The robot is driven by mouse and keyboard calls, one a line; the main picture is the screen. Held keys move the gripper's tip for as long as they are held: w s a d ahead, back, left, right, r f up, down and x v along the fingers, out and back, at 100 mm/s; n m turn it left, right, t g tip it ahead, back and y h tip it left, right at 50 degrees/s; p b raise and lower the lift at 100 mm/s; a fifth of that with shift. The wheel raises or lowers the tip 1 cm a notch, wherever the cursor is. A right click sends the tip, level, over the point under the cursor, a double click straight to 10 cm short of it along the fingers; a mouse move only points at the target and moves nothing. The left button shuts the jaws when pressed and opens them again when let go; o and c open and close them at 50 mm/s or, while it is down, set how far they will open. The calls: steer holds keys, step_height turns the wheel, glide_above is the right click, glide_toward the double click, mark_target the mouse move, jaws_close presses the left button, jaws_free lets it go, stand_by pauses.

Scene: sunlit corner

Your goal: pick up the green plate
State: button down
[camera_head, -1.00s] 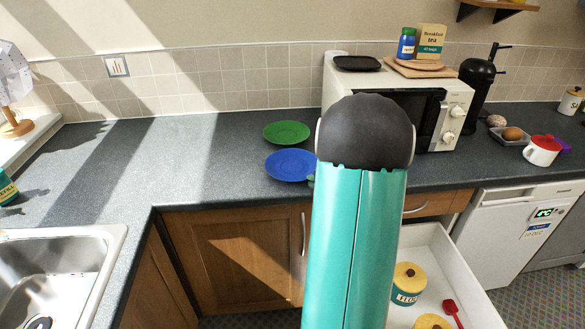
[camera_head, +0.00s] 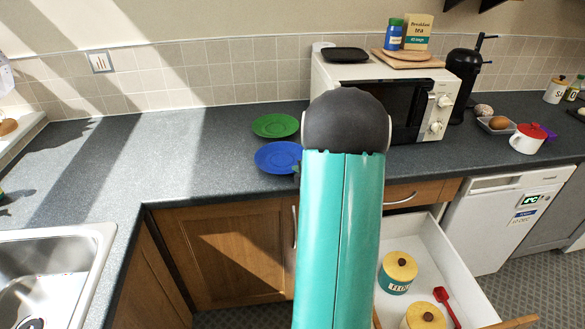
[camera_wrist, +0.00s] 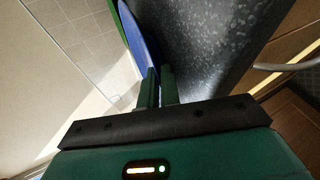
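The green plate (camera_head: 275,125) lies flat on the dark grey counter, just behind the blue plate (camera_head: 278,157). In the wrist view, part of the green plate (camera_wrist: 116,22) shows beyond the blue plate (camera_wrist: 146,42). The green plate is farther off. In the head view my arm hides most of the gripper.
A sink (camera_head: 55,275) is at the left. An open drawer (camera_head: 432,240) holding canisters and a red scoop sticks out below the counter. The counter left of the plates (camera_head: 170,150) is clear.

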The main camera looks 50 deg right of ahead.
step_height(320, 180, up, 3)
steer(key=shift+f, duration=0.1)
steer(key=s+a+r, duration=0.7)
steer(key=s+r, duration=0.3)
steer(key=s, duration=0.2)
steer(key=shift+a, duration=0.1)
